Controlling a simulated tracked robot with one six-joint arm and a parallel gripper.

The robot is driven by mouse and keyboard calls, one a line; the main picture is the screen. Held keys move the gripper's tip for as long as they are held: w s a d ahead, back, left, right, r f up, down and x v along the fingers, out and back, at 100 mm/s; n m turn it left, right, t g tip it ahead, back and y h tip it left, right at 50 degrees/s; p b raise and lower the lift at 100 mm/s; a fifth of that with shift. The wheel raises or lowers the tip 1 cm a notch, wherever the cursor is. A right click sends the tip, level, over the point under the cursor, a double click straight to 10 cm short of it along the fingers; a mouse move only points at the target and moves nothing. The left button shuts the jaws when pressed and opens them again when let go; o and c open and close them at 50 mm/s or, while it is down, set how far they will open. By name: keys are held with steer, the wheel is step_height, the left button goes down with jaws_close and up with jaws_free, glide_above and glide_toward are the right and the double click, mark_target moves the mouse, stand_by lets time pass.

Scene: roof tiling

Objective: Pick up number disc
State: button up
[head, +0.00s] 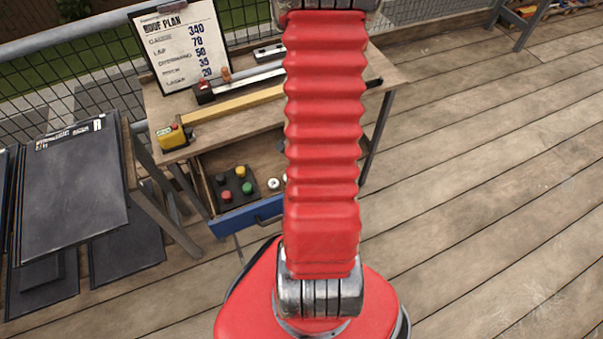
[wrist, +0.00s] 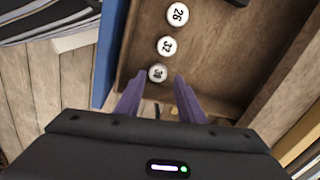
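Three white number discs lie in a row in the open wooden drawer in the wrist view. The top one (wrist: 177,14) reads 26 and the middle one (wrist: 167,46) reads 32. The nearest disc (wrist: 157,73) is shaded, and its number is hard to read. My gripper (wrist: 158,81) is open and empty, its two purple fingers pointing into the drawer with the nearest disc between their tips. I cannot tell the height gap. In the head view a white disc (head: 273,183) shows in the drawer; my arm hides the gripper.
The drawer (head: 250,217) has a blue front and holds a dark tray with coloured buttons (head: 235,188). On the workbench (head: 215,140) above stand a roof plan board (head: 180,45), a tape measure (head: 171,136) and a yellow bar (head: 235,103). Dark slates (head: 72,190) lie at left.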

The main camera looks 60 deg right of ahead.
steer(key=shift+w+f, duration=0.15)
steer(key=shift+f, duration=1.75)
steer(key=c, duration=0.8)
steer(key=shift+r, duration=0.1)
step_height(320, 180, up, 10)
